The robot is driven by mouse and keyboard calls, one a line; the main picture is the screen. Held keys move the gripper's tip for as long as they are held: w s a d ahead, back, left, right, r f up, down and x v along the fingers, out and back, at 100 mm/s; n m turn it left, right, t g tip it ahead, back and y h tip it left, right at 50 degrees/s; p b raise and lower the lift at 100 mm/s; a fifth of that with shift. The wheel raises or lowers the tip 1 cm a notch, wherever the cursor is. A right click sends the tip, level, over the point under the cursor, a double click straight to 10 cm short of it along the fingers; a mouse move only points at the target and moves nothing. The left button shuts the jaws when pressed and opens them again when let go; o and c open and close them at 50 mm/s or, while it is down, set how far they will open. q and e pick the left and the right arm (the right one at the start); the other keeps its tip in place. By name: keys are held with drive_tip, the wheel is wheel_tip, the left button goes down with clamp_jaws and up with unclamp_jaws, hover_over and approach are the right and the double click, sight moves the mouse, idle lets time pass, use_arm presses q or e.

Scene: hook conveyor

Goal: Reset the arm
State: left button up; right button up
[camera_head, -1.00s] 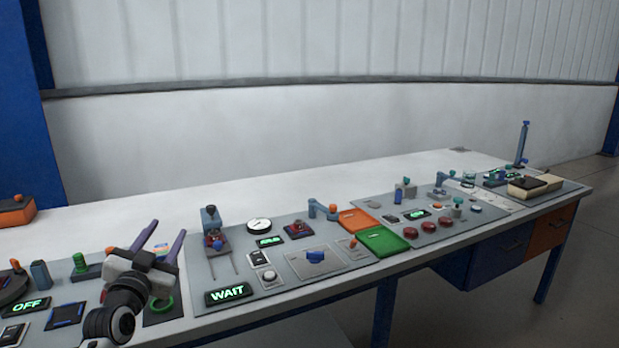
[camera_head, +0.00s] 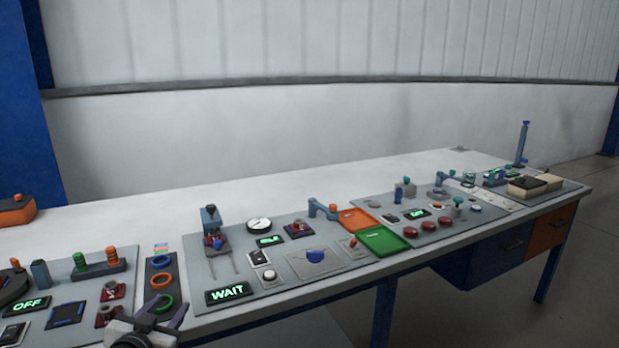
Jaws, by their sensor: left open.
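My left gripper (camera_head: 165,309) is at the bottom edge of the view, left of centre. Its two purple-grey fingers are apart, with nothing seen between them. It is in front of the dark strip with coloured rings, close to the green ring (camera_head: 163,303) in the picture. Most of my left arm is cut off by the bottom edge. My right gripper is not in view.
A long white table (camera_head: 330,180) carries several grey panels. A panel with a WAIT display (camera_head: 229,292) is right of my gripper. An OFF display (camera_head: 30,305) is to the left. Orange (camera_head: 358,220) and green trays (camera_head: 384,240) lie further right.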

use_arm(q)
drive_tip(key=s+d+f+g+h, duration=0.15)
drive_tip(key=s+d+f, duration=0.25)
drive_tip(key=s+f, duration=0.45)
drive_tip(key=s+d+f+g+h, duration=0.1)
drive_tip(key=s+d+f+g, duration=0.1)
drive_tip(key=s+d+f, duration=0.5)
drive_tip(key=s+d+f+g, duration=0.1)
drive_tip(key=s+d+f, duration=0.1)
drive_tip(key=s, duration=0.9)
drive_tip(key=s+d+f+g, duration=0.1)
drive_tip(key=s+f, duration=0.3)
drive_tip(key=s, duration=0.7)
drive_tip(key=shift+s+d+f+n+g, duration=0.15)
drive_tip(key=shift+d+f+n+g, duration=0.15)
drive_tip(key=shift+d, duration=0.25)
